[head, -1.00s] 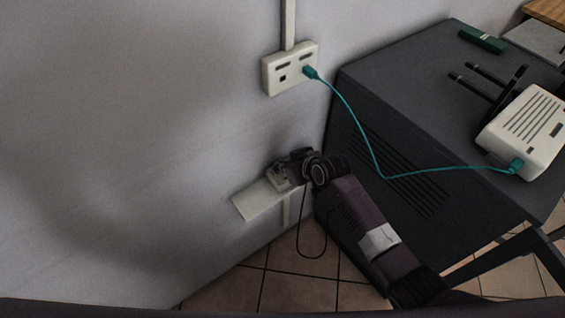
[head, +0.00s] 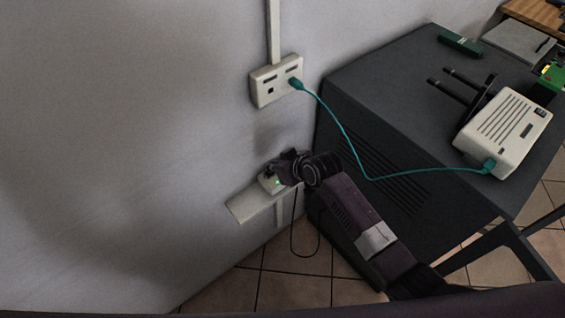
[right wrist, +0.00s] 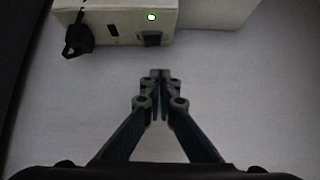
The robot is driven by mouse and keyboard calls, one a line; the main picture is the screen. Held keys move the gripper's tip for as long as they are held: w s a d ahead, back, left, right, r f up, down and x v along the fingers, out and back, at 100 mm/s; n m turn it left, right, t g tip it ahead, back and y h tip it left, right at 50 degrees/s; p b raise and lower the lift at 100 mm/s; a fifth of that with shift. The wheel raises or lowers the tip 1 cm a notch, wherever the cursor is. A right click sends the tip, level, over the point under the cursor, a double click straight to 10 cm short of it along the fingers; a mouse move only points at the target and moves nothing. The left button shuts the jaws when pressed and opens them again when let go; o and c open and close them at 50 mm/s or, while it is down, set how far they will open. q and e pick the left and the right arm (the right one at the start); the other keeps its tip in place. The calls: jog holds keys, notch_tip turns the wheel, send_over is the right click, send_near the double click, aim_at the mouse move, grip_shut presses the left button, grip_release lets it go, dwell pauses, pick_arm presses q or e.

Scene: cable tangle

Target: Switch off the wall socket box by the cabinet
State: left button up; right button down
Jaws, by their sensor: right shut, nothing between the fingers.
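The wall socket box (head: 268,184) is a small cream box low on the wall beside the dark cabinet (head: 400,130). A green light glows on it. In the right wrist view the box (right wrist: 130,14) shows at the top, with a black plug (right wrist: 78,38) in its left part, a dark slot, and a small black switch (right wrist: 152,40) below the green light (right wrist: 152,17). My right gripper (right wrist: 160,76) is shut and empty, with its tips apart from the switch in the picture. In the head view my right gripper (head: 284,166) is at the box and partly covers it. My left gripper is out of view.
A white wall outlet (head: 276,80) above holds a teal cable (head: 345,135) running to a white router (head: 505,130) on the cabinet. A thin black cord (head: 293,235) hangs below my right gripper. The wall to the left is clear.

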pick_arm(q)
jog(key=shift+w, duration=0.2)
pick_arm(e)
jog(key=v, duration=0.8)
jog(key=shift+a, duration=0.25)
jog(key=shift+r, duration=0.1)
